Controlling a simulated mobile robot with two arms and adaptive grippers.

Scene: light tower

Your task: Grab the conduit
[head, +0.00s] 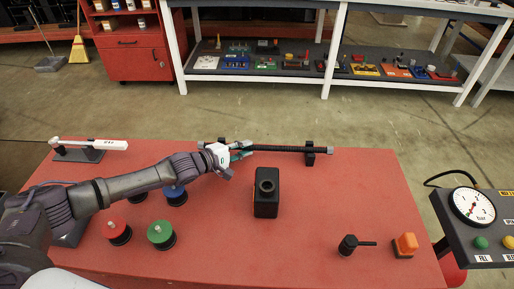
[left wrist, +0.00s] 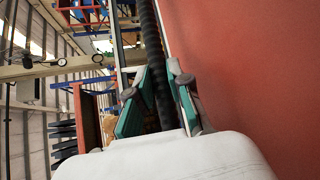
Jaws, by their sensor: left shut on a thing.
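The conduit (head: 285,148) is a thin dark ribbed rod lying left to right along the back of the red table. It rests at a black holder (head: 309,155) near its right end. My left gripper (head: 243,150) is shut on the conduit left of its middle. In the left wrist view the conduit (left wrist: 150,40) runs between the green-sided fingers of my left gripper (left wrist: 156,88). My right gripper is not in view.
On the red table (head: 330,205) stand a black socket block (head: 266,195), a red knob (head: 116,229), a green knob (head: 160,233), a black handled piece (head: 350,244) and an orange switch (head: 405,244). A gauge panel (head: 473,206) stands at right. The back right tabletop is clear.

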